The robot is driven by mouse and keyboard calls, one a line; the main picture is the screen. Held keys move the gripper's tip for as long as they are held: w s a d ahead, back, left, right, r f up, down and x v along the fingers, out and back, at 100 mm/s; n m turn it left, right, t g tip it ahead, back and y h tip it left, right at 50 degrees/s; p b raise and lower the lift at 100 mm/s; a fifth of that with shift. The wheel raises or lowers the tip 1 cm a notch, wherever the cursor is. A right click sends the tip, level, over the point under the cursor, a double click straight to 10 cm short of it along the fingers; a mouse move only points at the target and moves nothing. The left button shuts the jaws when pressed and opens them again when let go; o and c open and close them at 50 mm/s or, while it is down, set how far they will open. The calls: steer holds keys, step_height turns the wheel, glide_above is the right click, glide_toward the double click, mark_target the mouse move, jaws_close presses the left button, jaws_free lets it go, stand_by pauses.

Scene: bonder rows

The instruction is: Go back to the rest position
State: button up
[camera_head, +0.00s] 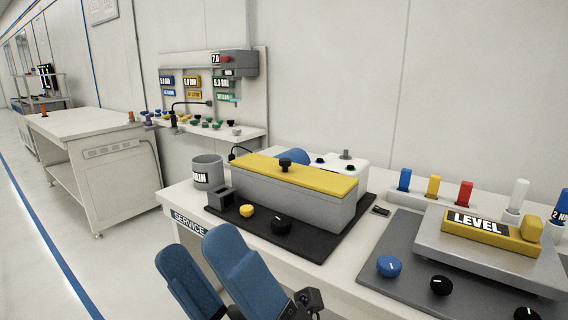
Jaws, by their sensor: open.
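My gripper (197,247) shows at the bottom of the head view, left of centre. Its two blue fingers point up and stand apart with a gap between them. It looks open and empty. In the picture it overlaps the front edge of the white service bench (186,195). A small black part of mine shows at its lower right. The rest of my arm is outside the frame or hidden.
The bench bears a grey box with a yellow lid (290,175), a grey cup (207,172), a LEVEL block (490,230) and several coloured pegs. A white table (90,124) stands at left. The floor (60,255) by the blue line is clear.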

steer(key=s+d+f+m+t+h, duration=0.3)
steer(key=d+f+m+t+h, duration=0.15)
steer(key=m+h, duration=0.4)
steer(key=s+d+f+m+t+h+p, duration=0.1)
steer(key=s+d+f+m+t+h, duration=0.2)
steer(key=d+f+m+h, duration=0.5)
steer(key=s+d+f+m+t+h, duration=0.25)
steer(key=m+h, duration=0.45)
steer(key=m, duration=0.4)
steer(key=s+d+f+m+g+h, duration=0.1)
steer(key=s+d+f+m+g, duration=0.1)
steer(key=s+d, duration=0.4)
steer(key=s+d+f+m+g+h+p, duration=0.1)
steer(key=s+d+f+m+g+h, duration=0.1)
steer(key=s, duration=0.8)
steer(key=d+f+m+g, duration=0.1)
steer(key=d+f+g, duration=0.1)
steer(key=d+g, duration=0.1)
steer(key=shift+s+d+f, duration=0.2)
steer(key=shift+s+d, duration=0.05)
steer(key=shift+d, duration=0.55)
